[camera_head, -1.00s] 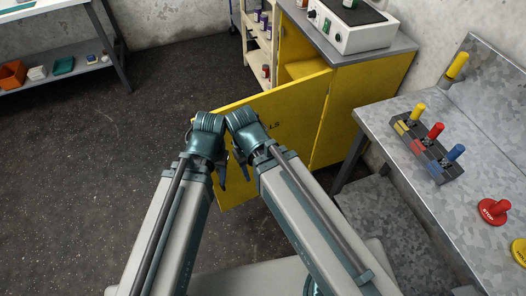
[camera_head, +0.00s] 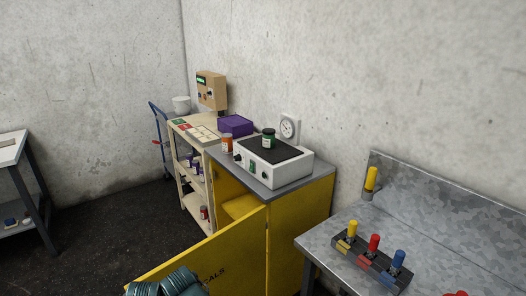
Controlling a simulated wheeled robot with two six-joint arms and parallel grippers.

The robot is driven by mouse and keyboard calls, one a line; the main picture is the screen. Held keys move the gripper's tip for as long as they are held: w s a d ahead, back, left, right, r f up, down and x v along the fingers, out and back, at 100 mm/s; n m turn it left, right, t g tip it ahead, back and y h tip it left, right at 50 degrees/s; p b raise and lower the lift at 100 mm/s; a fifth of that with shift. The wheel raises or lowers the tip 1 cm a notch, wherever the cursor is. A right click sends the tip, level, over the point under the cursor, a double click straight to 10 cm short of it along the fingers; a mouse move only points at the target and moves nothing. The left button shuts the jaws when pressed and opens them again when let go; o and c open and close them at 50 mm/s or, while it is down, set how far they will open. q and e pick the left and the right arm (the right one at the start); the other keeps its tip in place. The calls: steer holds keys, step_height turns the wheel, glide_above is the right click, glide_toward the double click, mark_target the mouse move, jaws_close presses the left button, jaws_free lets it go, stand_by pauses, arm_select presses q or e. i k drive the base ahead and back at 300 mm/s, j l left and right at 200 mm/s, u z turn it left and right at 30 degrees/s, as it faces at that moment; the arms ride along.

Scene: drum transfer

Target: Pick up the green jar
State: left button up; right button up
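The green jar (camera_head: 268,139) is small, with a dark lid and a pale label. It stands upright on the black top of a white box-shaped device (camera_head: 272,169) with knobs on its front. The device sits on the grey top of a yellow cabinet. Only teal parts of my arms show at the bottom edge, well below and in front of the jar. Neither gripper can be seen.
The yellow cabinet (camera_head: 300,225) has its door (camera_head: 228,262) swung open toward me. An orange jar (camera_head: 227,145) stands left of the device, and a gauge (camera_head: 288,130) behind it. A metal bench (camera_head: 325,240) with coloured handles is at right. Dark floor is open at left.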

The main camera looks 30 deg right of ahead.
mark_target(268, 140)
steer(key=i+l+z, duration=0.1)
steer(key=z, duration=1.15)
steer(key=i+j, duration=0.05)
